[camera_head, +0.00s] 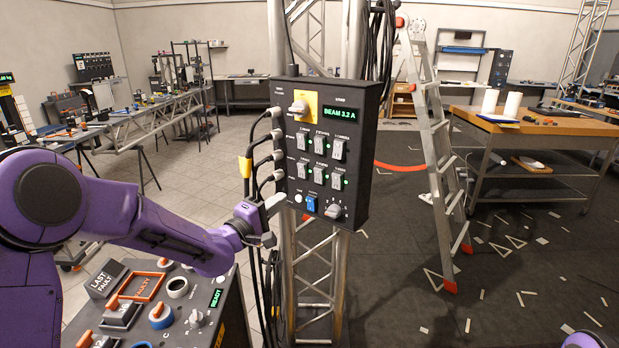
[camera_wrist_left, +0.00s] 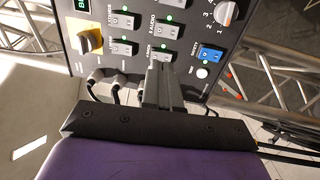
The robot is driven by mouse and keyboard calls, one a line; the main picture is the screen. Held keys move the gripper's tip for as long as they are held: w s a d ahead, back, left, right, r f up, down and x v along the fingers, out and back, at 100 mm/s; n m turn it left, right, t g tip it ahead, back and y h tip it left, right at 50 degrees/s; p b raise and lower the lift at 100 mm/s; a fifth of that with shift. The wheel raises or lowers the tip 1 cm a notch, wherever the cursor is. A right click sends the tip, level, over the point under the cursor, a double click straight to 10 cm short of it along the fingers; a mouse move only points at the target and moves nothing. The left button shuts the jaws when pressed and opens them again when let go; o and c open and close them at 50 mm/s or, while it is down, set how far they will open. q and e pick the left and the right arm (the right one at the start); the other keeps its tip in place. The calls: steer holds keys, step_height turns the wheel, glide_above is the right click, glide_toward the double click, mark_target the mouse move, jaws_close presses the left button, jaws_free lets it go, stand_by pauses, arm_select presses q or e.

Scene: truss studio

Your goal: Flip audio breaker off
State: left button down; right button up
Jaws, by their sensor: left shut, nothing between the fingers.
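The black breaker panel (camera_head: 357,205) hangs on a truss, with two rows of grey rocker switches. In the left wrist view a rocker labelled AUDIO (camera_wrist_left: 168,24) sits with a lit green lamp nearby; in the head view it appears to be the middle rocker of the lower row (camera_head: 320,174). My left gripper (camera_head: 277,202) is shut and empty at the panel's lower left edge. In the wrist view its closed fingers (camera_wrist_left: 161,68) point at the panel, overlapping the rocker below AUDIO in the picture. Contact cannot be told. My right gripper is out of view.
Cable plugs (camera_head: 277,135) stick out of the panel's left side. The panel also carries a yellow-plated knob (camera_head: 299,107), a blue rocker (camera_head: 311,203) and a rotary knob (camera_head: 333,211). A console (camera_head: 205,325) stands below left, a stepladder (camera_head: 437,150) at right.

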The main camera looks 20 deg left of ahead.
mark_target(315, 171)
arm_select(q)
steer(key=p+x, duration=0.4)
steer(key=x, duration=0.8)
steer(key=shift+r+p, duration=0.15)
steer(key=shift+p, duration=0.15)
steer(key=shift+w+d, duration=0.25)
steer(key=shift+w, duration=0.35)
steer(key=shift+w+r, duration=0.1)
steer(key=shift+w, duration=0.05)
